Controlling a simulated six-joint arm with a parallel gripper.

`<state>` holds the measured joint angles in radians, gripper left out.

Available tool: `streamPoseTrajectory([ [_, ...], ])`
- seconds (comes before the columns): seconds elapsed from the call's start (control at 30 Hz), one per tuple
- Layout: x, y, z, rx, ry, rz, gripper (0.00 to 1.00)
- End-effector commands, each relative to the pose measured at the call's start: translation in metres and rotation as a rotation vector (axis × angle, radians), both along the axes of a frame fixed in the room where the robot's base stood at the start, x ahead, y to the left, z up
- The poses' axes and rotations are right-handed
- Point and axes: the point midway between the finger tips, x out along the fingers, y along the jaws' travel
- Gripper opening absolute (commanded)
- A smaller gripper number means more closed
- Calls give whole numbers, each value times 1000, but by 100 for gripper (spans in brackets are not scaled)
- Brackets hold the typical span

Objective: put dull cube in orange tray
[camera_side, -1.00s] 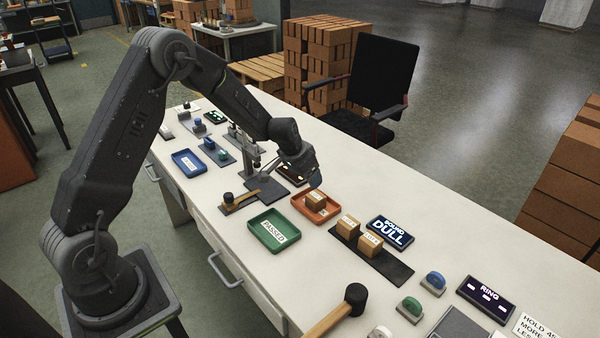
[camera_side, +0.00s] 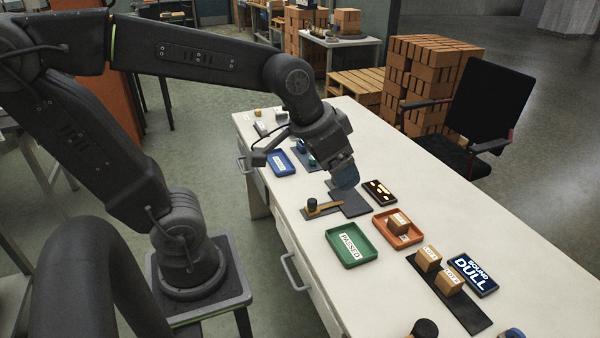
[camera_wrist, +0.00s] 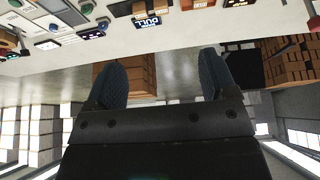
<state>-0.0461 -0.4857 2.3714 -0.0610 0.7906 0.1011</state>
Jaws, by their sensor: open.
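A tan cube (camera_side: 398,221) with a white label sits in the orange tray (camera_side: 384,232). Two more labelled tan cubes, a rear one (camera_side: 428,258) and a front one (camera_side: 449,281), stand on a black strip (camera_side: 476,318). A screen (camera_side: 473,274) beside them reads "SOUND: DULL". My gripper (camera_side: 345,178) hangs above a dark pad, left of and apart from the orange tray. In the wrist view my gripper (camera_wrist: 162,75) has its two blue fingers wide apart with nothing between them. The "DULL" screen (camera_wrist: 146,21) shows at the top there.
A green "PASSED" tray (camera_side: 340,258) lies left of the orange tray. A black mallet head (camera_side: 425,329) is at the front. The right table strip is clear.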

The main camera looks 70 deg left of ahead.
Motion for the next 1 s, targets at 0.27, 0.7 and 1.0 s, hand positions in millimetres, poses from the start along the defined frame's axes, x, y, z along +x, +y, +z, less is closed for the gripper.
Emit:
streamPoseTrajectory([
  [0.27,-62,-5,0,12,-22,22,78],
  [0.7,-66,-5,-1,12,-23,26,78],
  [1.0,-66,-5,-1,12,-23,26,78],
])
